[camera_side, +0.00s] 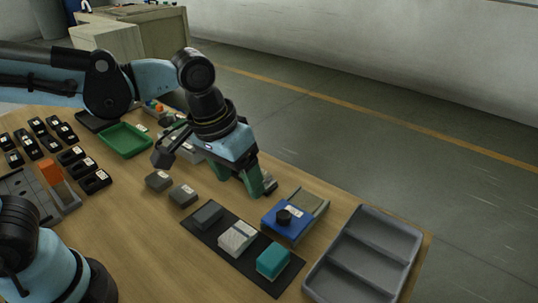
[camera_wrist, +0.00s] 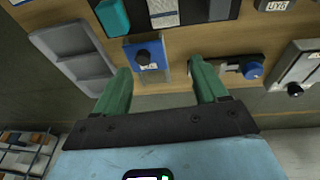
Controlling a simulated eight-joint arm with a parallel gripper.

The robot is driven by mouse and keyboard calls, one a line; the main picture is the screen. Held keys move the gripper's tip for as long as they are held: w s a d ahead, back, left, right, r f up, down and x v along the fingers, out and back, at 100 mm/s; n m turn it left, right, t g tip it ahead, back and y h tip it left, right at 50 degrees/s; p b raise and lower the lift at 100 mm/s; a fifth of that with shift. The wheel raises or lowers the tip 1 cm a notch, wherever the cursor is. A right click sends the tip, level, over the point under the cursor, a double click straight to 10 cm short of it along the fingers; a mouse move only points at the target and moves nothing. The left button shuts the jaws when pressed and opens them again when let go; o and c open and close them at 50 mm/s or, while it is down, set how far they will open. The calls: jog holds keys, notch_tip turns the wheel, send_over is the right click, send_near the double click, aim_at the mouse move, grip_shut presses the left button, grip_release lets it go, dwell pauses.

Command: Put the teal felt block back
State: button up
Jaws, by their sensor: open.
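The teal felt block (camera_side: 273,260) lies at the right end of a dark mat (camera_side: 262,281), beside a white patterned block (camera_side: 237,237). A dark grey block (camera_side: 208,214) lies at the mat's other end. In the wrist view the teal block (camera_wrist: 113,17) is at the top edge, partly cut off. My gripper (camera_side: 263,189) has green fingers pointing down behind the mat, apart from the teal block. In the wrist view my gripper (camera_wrist: 160,68) is open, with nothing held between its fingers.
A blue slide-top box (camera_side: 279,222) with a black knob stands between the mat and a grey compartment tray (camera_side: 409,226), which looks empty. Two dark grey blocks (camera_side: 183,195) lie left of my gripper. A green tray (camera_side: 125,141) is farther back. Bare wood lies left of the mat.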

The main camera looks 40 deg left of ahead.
jog(key=s+a+t+y, duration=0.1)
jog(key=a+t, duration=0.3)
jog(key=a, duration=0.8)
jog(key=shift+s+a+f+t, duration=0.25)
jog(key=shift+s+a+t, duration=0.05)
jog(key=shift+s+a, duration=0.1)
jog(key=shift+d, duration=0.1)
